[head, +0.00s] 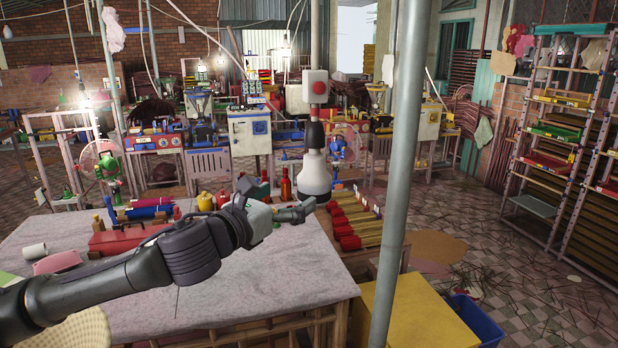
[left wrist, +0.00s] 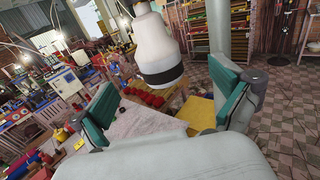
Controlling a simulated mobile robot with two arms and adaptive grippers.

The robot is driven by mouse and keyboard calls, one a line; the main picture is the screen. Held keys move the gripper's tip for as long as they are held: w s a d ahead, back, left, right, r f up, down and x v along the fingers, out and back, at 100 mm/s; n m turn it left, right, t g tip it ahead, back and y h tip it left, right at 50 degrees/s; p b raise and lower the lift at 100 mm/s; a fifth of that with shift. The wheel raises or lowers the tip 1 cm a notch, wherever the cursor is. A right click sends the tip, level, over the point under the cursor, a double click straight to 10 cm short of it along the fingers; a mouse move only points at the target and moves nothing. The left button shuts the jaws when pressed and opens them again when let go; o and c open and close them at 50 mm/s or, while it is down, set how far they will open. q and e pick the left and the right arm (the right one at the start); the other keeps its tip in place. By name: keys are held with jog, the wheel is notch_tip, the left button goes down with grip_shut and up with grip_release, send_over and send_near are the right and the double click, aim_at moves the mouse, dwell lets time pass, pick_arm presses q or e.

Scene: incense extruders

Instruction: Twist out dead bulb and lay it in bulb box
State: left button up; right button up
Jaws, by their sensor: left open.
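A white, flared fitting (head: 313,176) with a dark band near its lower end hangs above the far right part of the worktable (head: 260,275). Above it are a black and red neck and a white box with a red disc (head: 314,88). The fitting also shows large in the left wrist view (left wrist: 158,48). I cannot make out a separate bulb. My left gripper (head: 300,211) is just below and left of the fitting in the head view. Its teal-padded fingers (left wrist: 165,103) are spread with nothing between them. I cannot pick out the bulb box. My right gripper is not in view.
Red-ended bundles (head: 352,222) lie at the table's right side, with bottles (head: 286,188) at its back edge. A grey pole (head: 398,160) stands in front on the right. A yellow box (head: 420,312) and a blue bin (head: 474,320) are beside the table. The table's front is clear.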

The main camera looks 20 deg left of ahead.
aim_at(313, 181)
pick_arm(q)
jog(key=x, duration=0.2)
jog(key=p+x, duration=0.1)
jog(key=x, duration=0.1)
jog(key=shift+w+a+f, duration=0.1)
jog(key=shift+w+a, duration=0.05)
jog(key=shift+w, duration=0.2)
jog(key=p+x, duration=0.1)
jog(key=x, duration=0.3)
jog(key=shift+w, duration=0.45)
jog(key=shift+w+f, duration=0.15)
jog(key=shift+w, duration=0.1)
jog(key=shift+s, duration=0.1)
jog(key=c, duration=1.1)
jog(key=o, duration=0.5)
jog(key=shift+c, duration=0.2)
jog(key=c, duration=0.4)
jog(key=shift+h+p, duration=0.5)
jog(key=shift+p, duration=0.35)
jog(key=shift+c, duration=0.2)
jog(key=shift+m, duration=0.3)
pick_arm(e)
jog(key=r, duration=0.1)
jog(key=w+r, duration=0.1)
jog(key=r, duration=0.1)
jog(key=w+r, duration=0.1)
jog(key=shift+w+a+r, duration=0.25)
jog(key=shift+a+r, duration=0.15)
